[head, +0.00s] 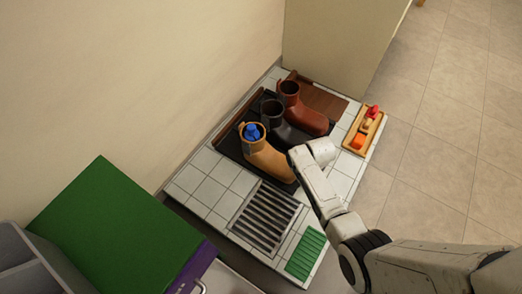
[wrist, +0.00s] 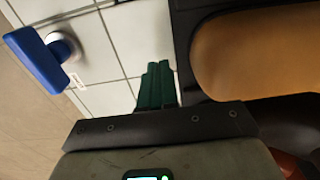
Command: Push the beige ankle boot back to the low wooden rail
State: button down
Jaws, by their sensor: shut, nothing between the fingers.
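The beige ankle boot (head: 268,158) stands upright on the dark mat (head: 230,146), the nearest of three boots, with a blue object (head: 252,131) in its opening. Its rounded toe fills the upper right of the wrist view (wrist: 262,50). The low wooden rail (head: 236,118) runs along the wall behind the boots. The boot's heel is a little in front of it; the exact gap is hard to tell. My gripper's dark green fingers (wrist: 156,86) are shut and empty, over white tiles beside the mat and left of the toe in the wrist view. My arm hides them in the head view.
A black boot (head: 285,125) and a red-brown boot (head: 303,108) stand beyond the beige one. A wooden tray (head: 363,130) with small items lies at right. A drain grate (head: 265,217) and green mat (head: 306,253) lie in front. A blue-handled object (wrist: 40,60) shows in the wrist view.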

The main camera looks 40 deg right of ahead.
aim_at(280, 162)
jog(key=shift+w, duration=0.15)
jog(key=shift+w+a+b, duration=0.4)
jog(key=shift+w+a, duration=0.1)
jog(key=shift+w, duration=0.8)
jog(key=shift+w+a+b, duration=0.4)
jog(key=shift+w+a, duration=0.05)
jog(key=shift+w, duration=0.85)
jog(key=shift+w+a+b, duration=0.4)
jog(key=shift+w+a, duration=0.1)
jog(key=shift+w, duration=0.8)
jog(key=shift+w+a, duration=0.3)
jog(key=shift+w, duration=0.55)
jog(key=shift+w+a, duration=0.3)
jog(key=shift+w, duration=0.55)
jog(key=shift+w+a, duration=0.3)
jog(key=shift+w, duration=0.55)
jog(key=shift+s+d+r+p, duration=0.25)
jog(key=shift+s+r+p, duration=0.3)
jog(key=shift+s+p, duration=0.45)
jog(key=shift+s+d+r+p, duration=0.25)
jog(key=shift+s+p, duration=0.3)
jog(key=shift+p, duration=0.2)
jog(key=shift+s+d+r+p, duration=0.25)
jog(key=shift+s+p, duration=0.25)
jog(key=shift+p, duration=0.2)
notch_tip(280, 162, up, 10)
jog(key=s+p, duration=0.2)
jog(key=p, duration=0.8)
jog(key=shift+d+p, duration=0.3)
jog(key=shift+p, duration=0.05)
